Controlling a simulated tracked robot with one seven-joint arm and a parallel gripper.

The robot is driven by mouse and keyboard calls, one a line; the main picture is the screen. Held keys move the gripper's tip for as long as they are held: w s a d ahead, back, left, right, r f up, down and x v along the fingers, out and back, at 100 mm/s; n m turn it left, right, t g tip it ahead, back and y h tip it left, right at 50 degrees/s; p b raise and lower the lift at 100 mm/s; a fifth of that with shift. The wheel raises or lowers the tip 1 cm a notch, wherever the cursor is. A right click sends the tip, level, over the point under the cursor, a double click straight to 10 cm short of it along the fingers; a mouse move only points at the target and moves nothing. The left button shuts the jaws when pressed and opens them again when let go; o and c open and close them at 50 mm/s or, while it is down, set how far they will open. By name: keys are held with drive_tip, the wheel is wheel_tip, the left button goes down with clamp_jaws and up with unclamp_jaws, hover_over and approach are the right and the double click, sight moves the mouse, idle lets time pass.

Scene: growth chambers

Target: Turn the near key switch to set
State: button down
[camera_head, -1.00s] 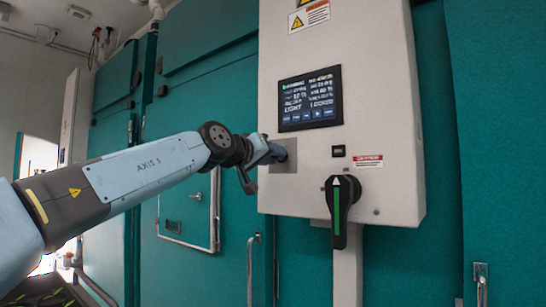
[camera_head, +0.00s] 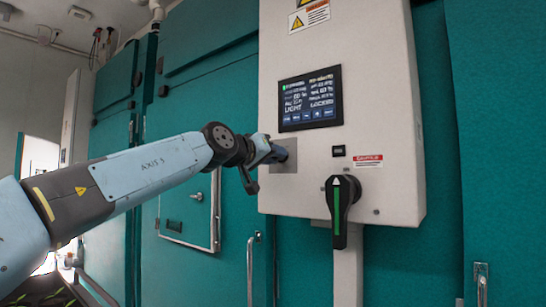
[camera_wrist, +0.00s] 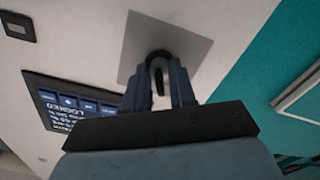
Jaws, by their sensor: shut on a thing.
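The key switch sits on a square grey metal plate (camera_head: 285,165) at the lower left of the white control box. In the wrist view the dark looped key (camera_wrist: 159,70) stands out from the plate (camera_wrist: 185,32). My gripper (camera_wrist: 160,85) is shut on the key, with one finger on each side of it. In the head view my gripper (camera_head: 274,153) reaches the plate and mostly hides the key. The position marks of the switch cannot be read.
Teal chamber doors (camera_head: 215,80) stand behind the white box (camera_head: 390,120).

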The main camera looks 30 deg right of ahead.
drive_tip(key=shift+m, duration=0.3)
drive_tip(key=m, duration=0.5)
drive_tip(key=shift+m, duration=0.3)
drive_tip(key=m, duration=0.5)
drive_tip(key=shift+f, duration=0.1)
drive_tip(key=shift+m, duration=0.4)
drive_tip(key=c, duration=1.3)
unclamp_jaws()
drive_tip(key=shift+o, duration=0.2)
